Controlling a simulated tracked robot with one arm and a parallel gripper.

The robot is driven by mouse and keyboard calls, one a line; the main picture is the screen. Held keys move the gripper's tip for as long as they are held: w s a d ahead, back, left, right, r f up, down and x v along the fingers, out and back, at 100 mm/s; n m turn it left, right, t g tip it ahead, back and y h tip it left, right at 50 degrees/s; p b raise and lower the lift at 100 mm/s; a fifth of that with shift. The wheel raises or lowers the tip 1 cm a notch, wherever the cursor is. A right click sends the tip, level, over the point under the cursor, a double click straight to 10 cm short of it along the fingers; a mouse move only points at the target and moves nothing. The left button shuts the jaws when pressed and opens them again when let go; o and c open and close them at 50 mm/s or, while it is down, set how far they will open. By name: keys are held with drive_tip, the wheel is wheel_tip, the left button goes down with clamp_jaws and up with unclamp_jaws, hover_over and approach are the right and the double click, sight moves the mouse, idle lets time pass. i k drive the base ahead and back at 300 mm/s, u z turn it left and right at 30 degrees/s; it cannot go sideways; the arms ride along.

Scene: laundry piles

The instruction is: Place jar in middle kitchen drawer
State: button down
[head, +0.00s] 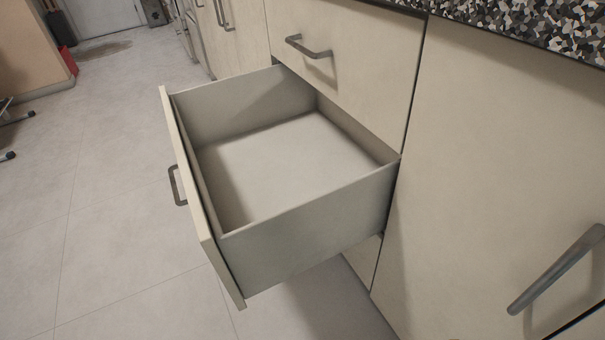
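The kitchen drawer (312,230) is pulled far out from the cabinet, in the middle of the head view. It has grey side walls, a cream front and a dark bar handle (177,187). Its inside floor is bare and it looks empty. A closed drawer (365,55) with a bar handle is above it. Part of another cream front (366,262) shows below it, so it appears to be the middle one. No jar is in view. My gripper is not in view, so whether it holds anything cannot be seen.
A speckled black and white countertop edge (530,25) runs along the top right. A closed cabinet door (490,150) with a protruding handle (556,270) is at the right. The tiled floor (80,220) is clear at the left. Chair feet (12,135) show at the far left edge.

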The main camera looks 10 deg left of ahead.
sight(266, 183)
drive_tip(key=z, duration=0.05)
drive_tip(key=i, duration=1.5)
drive_tip(key=u, duration=0.1)
